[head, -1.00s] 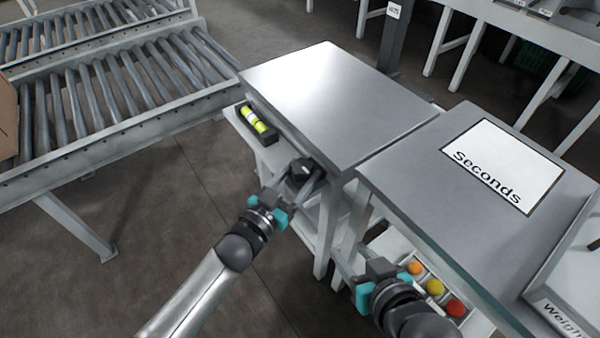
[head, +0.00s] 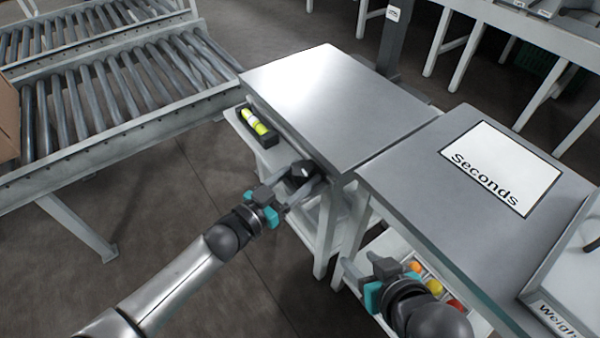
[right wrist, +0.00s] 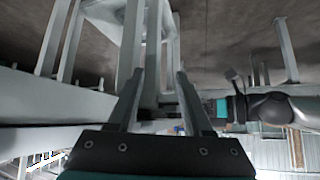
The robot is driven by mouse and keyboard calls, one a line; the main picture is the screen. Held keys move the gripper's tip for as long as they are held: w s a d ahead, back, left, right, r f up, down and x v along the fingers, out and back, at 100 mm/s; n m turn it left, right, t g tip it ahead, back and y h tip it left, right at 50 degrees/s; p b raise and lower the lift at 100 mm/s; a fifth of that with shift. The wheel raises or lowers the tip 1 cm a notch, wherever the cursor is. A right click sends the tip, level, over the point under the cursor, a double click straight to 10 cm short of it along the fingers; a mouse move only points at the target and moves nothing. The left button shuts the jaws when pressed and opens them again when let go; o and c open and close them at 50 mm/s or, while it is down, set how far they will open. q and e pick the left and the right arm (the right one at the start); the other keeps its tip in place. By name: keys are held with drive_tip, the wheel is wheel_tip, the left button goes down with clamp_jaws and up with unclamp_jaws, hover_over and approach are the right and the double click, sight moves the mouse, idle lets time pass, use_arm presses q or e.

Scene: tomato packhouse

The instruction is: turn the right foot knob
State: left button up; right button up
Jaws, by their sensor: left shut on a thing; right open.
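A black faceted knob (head: 299,171) sits at the near right corner of the steel-topped table (head: 335,100), just below its top. My left gripper (head: 303,186) is shut on the knob, coming from the front left; its fingers hide part of the knob. A yellow-green spirit level (head: 255,122) lies in a dark holder on the ledge at the table's left side. My right gripper (head: 348,270) is open and empty, in front of the shelf under the neighbouring table. In the right wrist view its fingers (right wrist: 160,78) stand apart with nothing gripped; a pale leg shows behind them.
The "Seconds" table (head: 410,195) stands at the right, with coloured balls in a white tray (head: 380,243) below. A roller conveyor (head: 110,143) and a cardboard box (head: 8,120) are at the left. The floor (head: 190,235) in front of the table is clear.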

use_arm(q)
drive_tip(key=shift+w+a+m+g+h, duration=0.1)
drive_tip(key=shift+a+m+g+h, duration=0.05)
drive_tip(key=shift+m+g+h, duration=0.65)
drive_tip(key=shift+f+m+g+h+b, duration=0.1)
drive_tip(key=shift+m+g+h+b, duration=0.25)
drive_tip(key=shift+m+g+h, duration=0.35)
drive_tip(key=shift+m+g+h+b, duration=0.4)
drive_tip(key=shift+m+g+b, duration=0.15)
drive_tip(key=shift+g, duration=0.45)
drive_tip(key=shift+w+m+g+h+b, duration=0.1)
drive_tip(key=shift+m+g+h+b, duration=0.2)
drive_tip(key=shift+m+g+b, duration=0.25)
drive_tip(key=shift+m+g+h+b, duration=0.3)
drive_tip(key=shift+m+g+b, duration=0.1)
drive_tip(key=shift+g, duration=0.55)
drive_tip(key=shift+m+g+b, duration=0.4)
drive_tip(key=shift+m+g, duration=0.1)
drive_tip(key=shift+g, duration=0.2)
use_arm(e)
drive_tip(key=a+r+t+y, duration=0.3)
drive_tip(key=a+t, duration=0.3)
drive_tip(key=t, duration=0.1)
drive_tip(key=shift+w+a+r+m+y, duration=0.2)
drive_tip(key=shift+w+m+y, duration=0.05)
drive_tip(key=shift+m+y, duration=0.15)
drive_tip(key=shift+t, duration=0.3)
